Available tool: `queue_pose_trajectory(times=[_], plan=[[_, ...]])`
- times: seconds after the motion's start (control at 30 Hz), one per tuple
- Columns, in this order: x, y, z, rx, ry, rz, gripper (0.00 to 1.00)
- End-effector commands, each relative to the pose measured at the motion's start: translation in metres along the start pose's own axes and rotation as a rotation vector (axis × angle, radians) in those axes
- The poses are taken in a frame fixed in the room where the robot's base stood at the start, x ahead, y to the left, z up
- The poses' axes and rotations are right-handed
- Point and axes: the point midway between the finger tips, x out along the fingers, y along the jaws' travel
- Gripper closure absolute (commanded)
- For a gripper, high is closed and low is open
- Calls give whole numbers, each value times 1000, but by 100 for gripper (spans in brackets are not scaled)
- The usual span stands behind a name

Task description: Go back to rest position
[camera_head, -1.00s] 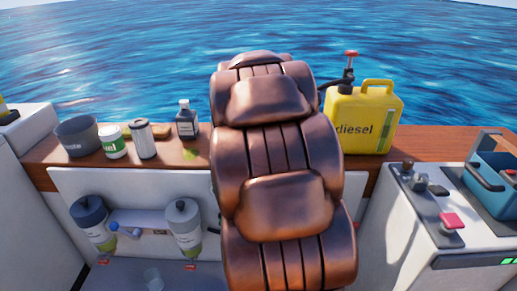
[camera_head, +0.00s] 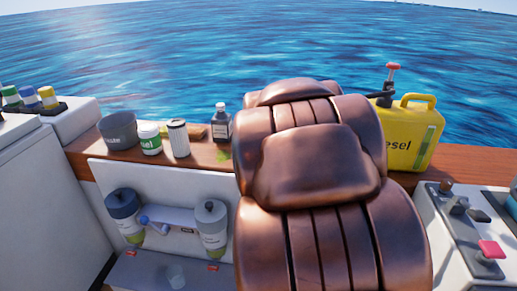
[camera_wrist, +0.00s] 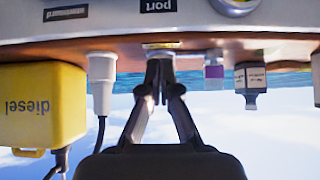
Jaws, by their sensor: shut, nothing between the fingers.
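My gripper (camera_wrist: 160,65) shows in the wrist view, its two dark fingers meeting at the tips with nothing between them. That view is upside down. The fingertips appear in front of the wooden ledge (camera_wrist: 220,48), near the "port" label (camera_wrist: 159,5); I cannot tell the exact distance. The gripper does not show in the head view, where my copper-coloured arm fills the middle and hides part of the ledge.
The yellow diesel can (camera_head: 410,135) stands right of my arm, partly hidden. A grey pot (camera_head: 118,131), a green-white can (camera_head: 149,139), a filter (camera_head: 178,139) and a dark bottle (camera_head: 221,124) stand on the ledge. A control panel (camera_head: 465,225) is at right.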

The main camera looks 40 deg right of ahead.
Motion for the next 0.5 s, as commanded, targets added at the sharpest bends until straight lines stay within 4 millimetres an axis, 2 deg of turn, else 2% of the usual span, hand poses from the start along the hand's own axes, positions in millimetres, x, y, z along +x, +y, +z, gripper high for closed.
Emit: queue_pose_trajectory(times=[0.3, 0.37, 0.5], plan=[[-2, -6, 7, -11, -19, -8, 100], [-6, -15, 15, -30, -48, -23, 100], [-26, -48, 54, -116, -174, -77, 100]])
